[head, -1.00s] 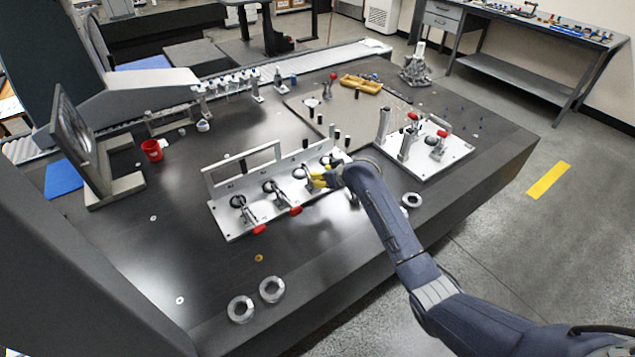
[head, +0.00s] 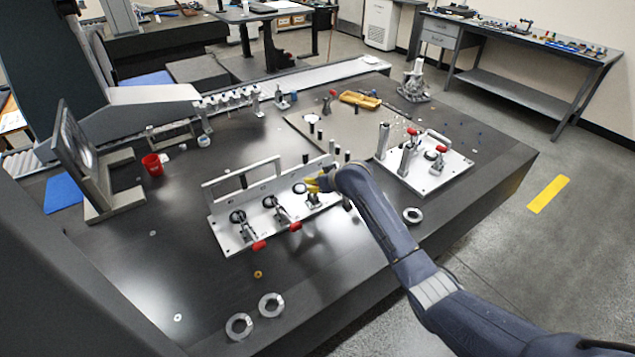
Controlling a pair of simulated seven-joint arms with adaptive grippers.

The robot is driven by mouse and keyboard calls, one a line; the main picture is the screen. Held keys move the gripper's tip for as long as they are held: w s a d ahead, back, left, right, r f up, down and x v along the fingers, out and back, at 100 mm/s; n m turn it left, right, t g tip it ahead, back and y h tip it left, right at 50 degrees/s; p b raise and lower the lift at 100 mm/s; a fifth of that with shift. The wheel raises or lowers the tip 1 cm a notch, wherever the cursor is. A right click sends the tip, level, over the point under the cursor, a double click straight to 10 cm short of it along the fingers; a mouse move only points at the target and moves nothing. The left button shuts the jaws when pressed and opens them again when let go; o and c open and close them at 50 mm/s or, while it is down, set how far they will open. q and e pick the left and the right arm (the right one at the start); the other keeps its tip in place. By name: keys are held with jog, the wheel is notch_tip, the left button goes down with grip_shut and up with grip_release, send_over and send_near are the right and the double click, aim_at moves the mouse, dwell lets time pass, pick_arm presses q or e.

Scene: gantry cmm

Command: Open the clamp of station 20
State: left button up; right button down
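A light metal fixture (head: 226,237) with an upright frame carries a row of toggle clamps. The left clamp (head: 240,222) and the middle clamp (head: 280,208) have red handles lying low toward the front. A third clamp (head: 313,200) at the right end is partly covered by my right gripper (head: 318,184); its handle is hidden. No station numbers are readable. My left gripper is not in view.
A second plate (head: 425,183) with red-handled clamps stands right of my forearm. Loose metal rings (head: 271,305) lie near the front edge, another ring (head: 412,215) near the right edge. A red cup (head: 152,164) stands at left. The dark tabletop in front of the fixture is mostly clear.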

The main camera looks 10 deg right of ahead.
jog(key=c, duration=0.9)
grip_release()
jog(key=shift+v, duration=5.95)
